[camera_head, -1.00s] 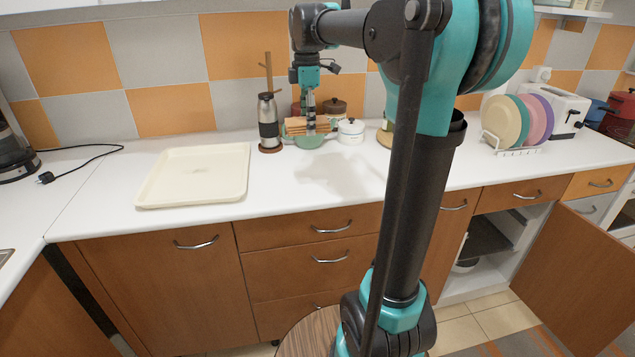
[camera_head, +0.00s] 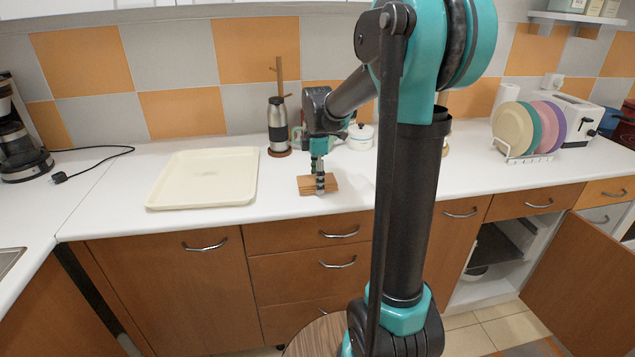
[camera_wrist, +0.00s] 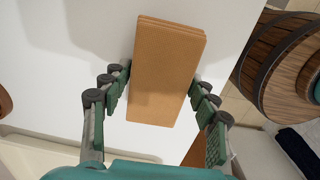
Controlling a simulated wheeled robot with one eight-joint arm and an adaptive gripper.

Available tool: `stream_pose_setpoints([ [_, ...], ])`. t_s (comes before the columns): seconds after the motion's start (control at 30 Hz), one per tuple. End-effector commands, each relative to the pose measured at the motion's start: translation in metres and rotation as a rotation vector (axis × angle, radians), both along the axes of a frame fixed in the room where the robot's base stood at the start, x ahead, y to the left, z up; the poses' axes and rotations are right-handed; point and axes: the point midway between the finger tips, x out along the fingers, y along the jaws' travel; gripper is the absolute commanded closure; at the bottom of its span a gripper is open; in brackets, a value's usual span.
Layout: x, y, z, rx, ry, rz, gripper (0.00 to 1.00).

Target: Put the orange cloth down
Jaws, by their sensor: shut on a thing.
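The orange cloth (camera_head: 305,185) is a flat, folded, orange-brown rectangle in my gripper. In the head view it is low over the white counter (camera_head: 400,190), right of the cream tray; I cannot tell whether it touches the surface. My gripper (camera_head: 320,186) points down and is shut on the cloth's middle. In the wrist view the cloth (camera_wrist: 168,62) lies lengthwise between the fingers of my gripper (camera_wrist: 158,90), with the white counter beyond it.
The cream tray (camera_head: 205,178) is left of the cloth. A steel flask (camera_head: 278,125) and a white lidded pot (camera_head: 360,136) stand behind. A plate rack (camera_head: 530,157) and toaster (camera_head: 562,118) are at right. The counter's front edge is close. Bare counter surrounds the cloth.

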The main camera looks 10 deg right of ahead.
Motion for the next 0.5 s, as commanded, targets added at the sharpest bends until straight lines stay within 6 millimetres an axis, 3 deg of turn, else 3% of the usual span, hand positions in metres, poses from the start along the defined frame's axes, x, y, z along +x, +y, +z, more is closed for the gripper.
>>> stream_pose_setpoints([
  [0.43, -0.0002, 0.0000, -0.0095, 0.000, 0.000, 0.000, 0.72],
  [0.47, -0.0002, 0.0000, -0.0099, 0.000, 0.000, 0.000, 0.39],
  [0.5, -0.0003, 0.0000, -0.0096, 0.000, 0.000, 0.000, 0.34],
])
